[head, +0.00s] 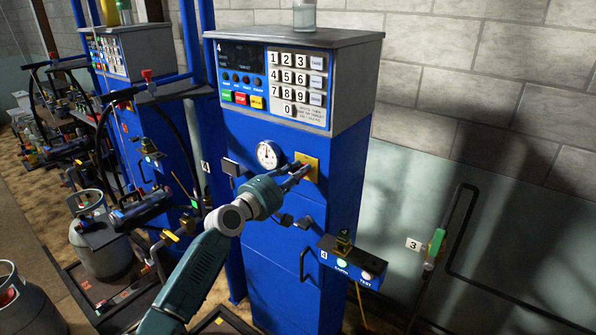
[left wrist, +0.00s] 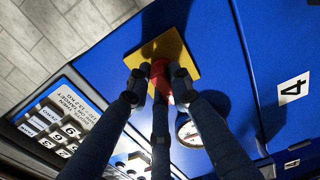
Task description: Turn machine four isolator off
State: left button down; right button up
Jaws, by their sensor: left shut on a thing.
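Machine four (head: 345,185) is the blue cabinet in the middle of the head view, with a "4" at the top left of its panel. Its isolator is a red knob (left wrist: 159,70) on a square yellow plate (head: 311,162) on the front face, right of the round dial (head: 267,154). My left gripper (head: 300,173) reaches up from below and is at the knob. In the left wrist view its fingers are shut around the knob, against the yellow plate (left wrist: 186,46). The fingers hide much of the knob, and I cannot read its marks. My right gripper is not in view.
A keypad (head: 296,78) sits above the dial. A small box with EARTH and TEST buttons (head: 352,262) sticks out at the lower right. A dark handle (head: 230,166) juts out left of the dial. Another blue machine (head: 155,130) stands at the left.

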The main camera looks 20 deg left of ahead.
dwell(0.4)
pick_arm(q)
jog(key=c, duration=1.5)
grip_release()
jog(key=shift+c, duration=0.2)
jog(key=shift+a, duration=0.1)
jog(key=v, duration=1.2)
